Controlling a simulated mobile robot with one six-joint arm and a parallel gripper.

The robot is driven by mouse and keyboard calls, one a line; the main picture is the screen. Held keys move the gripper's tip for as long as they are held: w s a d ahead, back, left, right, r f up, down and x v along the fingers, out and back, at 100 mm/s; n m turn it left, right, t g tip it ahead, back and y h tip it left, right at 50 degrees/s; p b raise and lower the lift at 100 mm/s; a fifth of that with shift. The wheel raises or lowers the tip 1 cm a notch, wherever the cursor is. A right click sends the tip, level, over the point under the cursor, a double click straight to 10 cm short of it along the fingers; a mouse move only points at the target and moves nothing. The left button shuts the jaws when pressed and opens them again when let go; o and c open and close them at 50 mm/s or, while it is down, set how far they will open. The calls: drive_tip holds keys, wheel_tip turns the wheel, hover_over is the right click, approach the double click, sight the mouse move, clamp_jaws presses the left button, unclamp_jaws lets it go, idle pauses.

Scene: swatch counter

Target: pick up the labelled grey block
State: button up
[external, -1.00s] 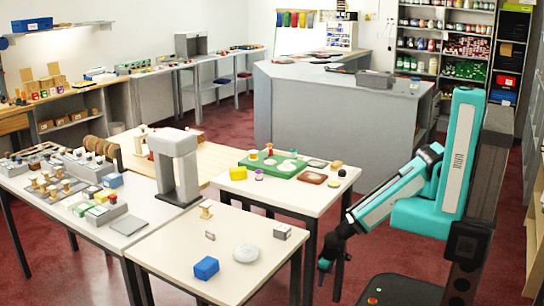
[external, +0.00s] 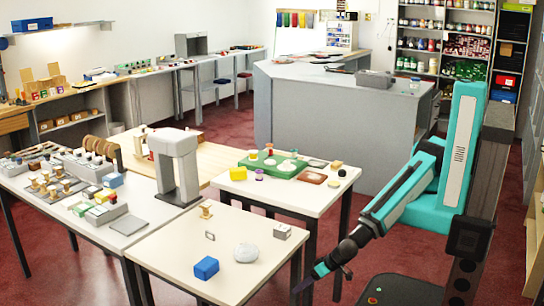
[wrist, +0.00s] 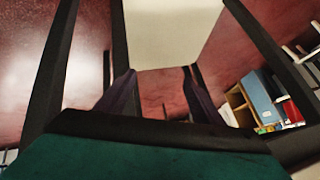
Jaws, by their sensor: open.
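A small grey block (external: 282,231) with a pale face sits near the right edge of the near white table (external: 225,225) in the external view. Any writing on it is too small to read. My gripper (external: 304,286) is below and to the right of it in that view, beside the table's right edge and apart from the block. In the wrist view my gripper (wrist: 158,72) shows two dark fingers spread apart with nothing between them. The block cannot be made out in the wrist view.
On the same table are a blue block (external: 206,267), a whitish round item (external: 246,252), a small grey frame-like piece (external: 210,236) and a wooden piece (external: 206,209). A grey arch-shaped stand (external: 175,165) rises behind. Red floor is open around my base.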

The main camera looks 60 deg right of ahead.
drive_tip(key=s+a+r+t+y+b, duration=0.2)
drive_tip(key=a+r+t+y+b, duration=0.2)
drive_tip(key=a+r, duration=0.65)
drive_tip(key=s+a+r+t+y+b, duration=0.2)
drive_tip(key=a+r+t+y+b, duration=0.35)
drive_tip(key=r, duration=0.75)
drive_tip(key=n+t+h+p, duration=0.1)
drive_tip(key=h+p, duration=1)
drive_tip(key=h, duration=0.1)
approach(289, 230)
drive_tip(key=w, duration=0.3)
drive_tip(key=shift+a, duration=0.1)
drive_tip(key=shift+w+f, duration=0.1)
drive_tip(key=shift+w+f+b, duration=0.1)
drive_tip(key=shift+w+b, duration=1.75)
drive_tip(key=shift+w, duration=0.7)
drive_tip(key=shift+w+b, duration=0.5)
drive_tip(key=shift+w, duration=1.15)
drive_tip(key=shift+w+r, duration=0.1)
drive_tip(key=shift+r, duration=0.1)
